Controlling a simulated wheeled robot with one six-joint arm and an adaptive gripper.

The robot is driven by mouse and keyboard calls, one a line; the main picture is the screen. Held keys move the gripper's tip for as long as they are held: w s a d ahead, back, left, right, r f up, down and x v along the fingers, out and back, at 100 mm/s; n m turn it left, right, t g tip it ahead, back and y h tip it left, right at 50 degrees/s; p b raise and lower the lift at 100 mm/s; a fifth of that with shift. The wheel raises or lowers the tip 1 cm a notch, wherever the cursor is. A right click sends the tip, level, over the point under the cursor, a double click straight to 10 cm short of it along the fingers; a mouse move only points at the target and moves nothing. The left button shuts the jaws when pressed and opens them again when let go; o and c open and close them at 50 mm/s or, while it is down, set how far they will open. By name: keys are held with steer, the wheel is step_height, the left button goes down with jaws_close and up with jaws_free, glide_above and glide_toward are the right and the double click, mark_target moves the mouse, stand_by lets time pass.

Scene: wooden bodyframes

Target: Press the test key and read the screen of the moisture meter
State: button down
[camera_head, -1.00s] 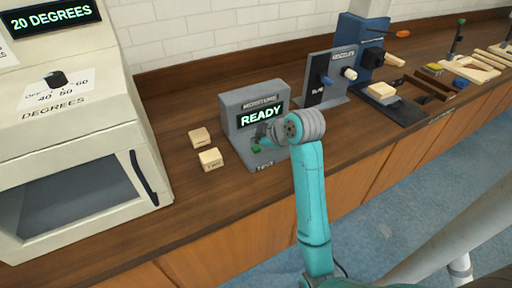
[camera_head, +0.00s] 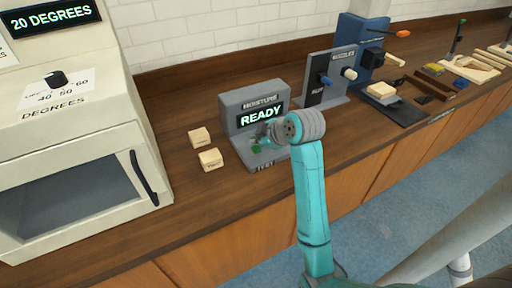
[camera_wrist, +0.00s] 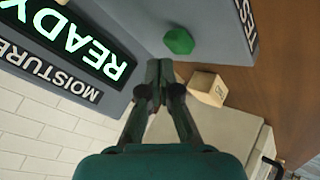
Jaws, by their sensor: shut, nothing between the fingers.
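The grey moisture meter (camera_head: 232,112) stands on the wooden bench, and its screen (camera_head: 261,116) reads READY in green letters. Its green test key (camera_head: 256,149) sits on the meter's base, above the label TEST. In the wrist view the key (camera_wrist: 179,41) is a green knob just beyond my fingertips, and the screen (camera_wrist: 80,45) shows at upper left. My gripper (camera_wrist: 159,70) is shut and empty, with its fingertips close to the key. I cannot tell for sure whether they touch it. In the head view my wrist hides part of the gripper.
Two small wooden blocks (camera_head: 210,159) lie left of the meter. A cream oven (camera_head: 100,120) with a display of 20 DEGREES stands at far left. A grey panel with knobs (camera_head: 322,93) and a blue stand (camera_head: 349,33) are to the right. Wooden parts lie farther along the bench.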

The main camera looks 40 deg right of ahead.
mark_target(257, 149)
steer(key=shift+f, duration=0.15)
steer(key=shift+f, duration=0.3)
steer(key=shift+f, duration=0.5)
stand_by(0.9)
steer(key=shift+r, duration=0.95)
steer(key=shift+r, duration=2.5)
